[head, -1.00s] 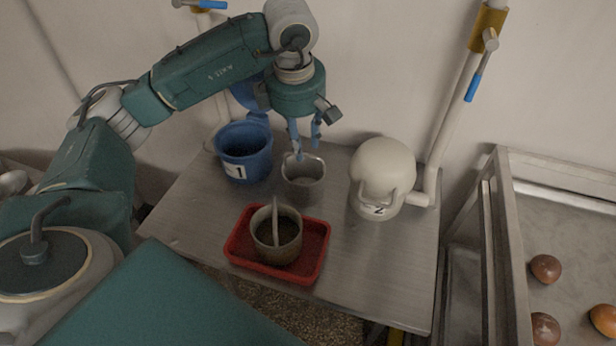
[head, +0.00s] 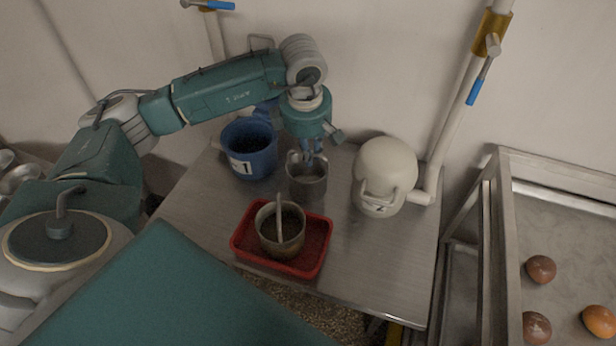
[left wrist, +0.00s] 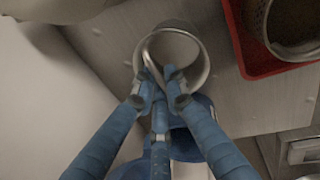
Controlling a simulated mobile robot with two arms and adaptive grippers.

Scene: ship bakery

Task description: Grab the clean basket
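A small empty metal basket-like cup (head: 307,184) with an arched handle stands on the steel table between the blue bucket and the white container. The left wrist view shows it from above, with its round rim (left wrist: 203,72) and handle. My left gripper (head: 311,156) points down at the cup's rim. In the left wrist view its blue fingertips (left wrist: 158,82) are close together around the handle; whether they grip it I cannot tell. My right gripper is not in view.
A blue bucket marked 1 (head: 250,162) stands left of the cup. A white container marked 2 (head: 385,165) stands right. A red tray (head: 242,246) in front holds a dark-filled metal pot (head: 284,242). A pipe (head: 445,140) rises behind. The table's right front is clear.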

